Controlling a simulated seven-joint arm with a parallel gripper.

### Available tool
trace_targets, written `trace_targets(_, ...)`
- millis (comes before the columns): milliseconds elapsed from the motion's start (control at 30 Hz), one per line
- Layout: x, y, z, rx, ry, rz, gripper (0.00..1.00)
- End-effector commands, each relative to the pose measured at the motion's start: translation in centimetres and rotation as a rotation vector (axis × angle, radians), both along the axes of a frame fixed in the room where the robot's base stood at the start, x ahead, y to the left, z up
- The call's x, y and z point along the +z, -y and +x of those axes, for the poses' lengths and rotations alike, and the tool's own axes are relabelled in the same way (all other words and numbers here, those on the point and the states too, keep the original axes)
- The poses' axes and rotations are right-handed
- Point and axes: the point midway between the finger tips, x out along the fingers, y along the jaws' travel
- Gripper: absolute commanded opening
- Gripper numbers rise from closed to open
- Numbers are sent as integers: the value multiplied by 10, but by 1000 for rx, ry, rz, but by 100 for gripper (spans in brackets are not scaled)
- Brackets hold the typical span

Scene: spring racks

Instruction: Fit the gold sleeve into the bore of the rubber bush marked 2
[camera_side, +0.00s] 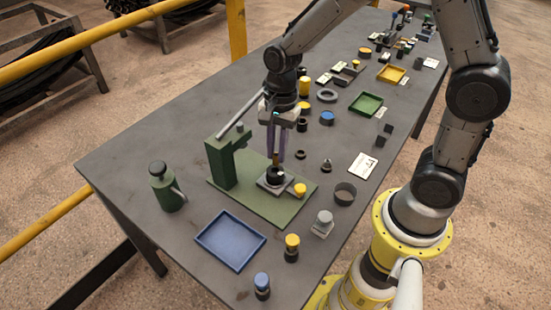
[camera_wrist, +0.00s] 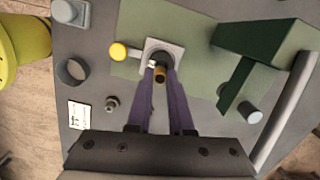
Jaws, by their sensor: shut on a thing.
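My gripper (camera_side: 276,153) is shut on the gold sleeve (camera_side: 275,159), a small gold-brown piece at the tips of its purple fingers. In the wrist view the fingers (camera_wrist: 161,72) meet around the sleeve (camera_wrist: 160,77). The sleeve is right over a black rubber bush (camera_side: 276,174), which sits on a grey plate (camera_side: 263,184) on the green press base. The bush also shows in the wrist view (camera_wrist: 158,58), partly covered by the sleeve and fingers. I cannot tell whether the sleeve's lower end touches or enters the bore. I cannot read any mark on the bush.
The green press (camera_side: 221,165) stands close left of my gripper, with a long grey lever. A yellow-topped knob (camera_side: 300,190) is beside the plate. A blue tray (camera_side: 230,240), green bottle (camera_side: 165,187) and dark ring (camera_side: 345,193) stand around. Several small parts fill the far table.

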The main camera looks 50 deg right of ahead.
Motion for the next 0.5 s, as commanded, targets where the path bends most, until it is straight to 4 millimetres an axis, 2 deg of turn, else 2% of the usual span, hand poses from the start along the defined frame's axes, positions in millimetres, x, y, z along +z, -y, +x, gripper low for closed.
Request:
trace_targets(233,-31,-1,2,-1,-4,0,0)
trace_targets(500,-35,0,3,0,-2,0,0)
